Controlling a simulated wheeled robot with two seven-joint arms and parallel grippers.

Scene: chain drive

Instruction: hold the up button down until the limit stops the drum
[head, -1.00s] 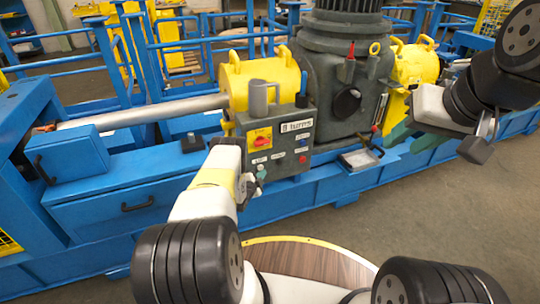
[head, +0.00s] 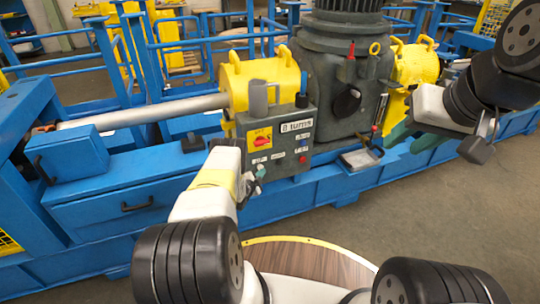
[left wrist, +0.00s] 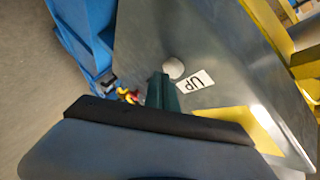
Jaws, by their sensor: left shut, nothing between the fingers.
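The grey control box (head: 280,140) stands on the blue frame, with a yellow plate and red switch (head: 260,140), a plate ending in "turns" (head: 297,126) and small labelled buttons. My left gripper (head: 259,176) is shut and empty at the box's lower left front. In the left wrist view its green fingertips (left wrist: 161,90) are beside a round pale button (left wrist: 173,68) with an UP label (left wrist: 195,82) next to it. I cannot tell whether they touch the button. My right gripper (head: 398,134) is held off to the right, away from the box; its jaws are unclear.
A yellow housing (head: 258,78) is behind the box, with a long metal shaft (head: 140,112) running left. A dark machine housing (head: 345,75) rises right of the box. A shallow tray (head: 360,160) is at the box's right. Open floor lies at the right front.

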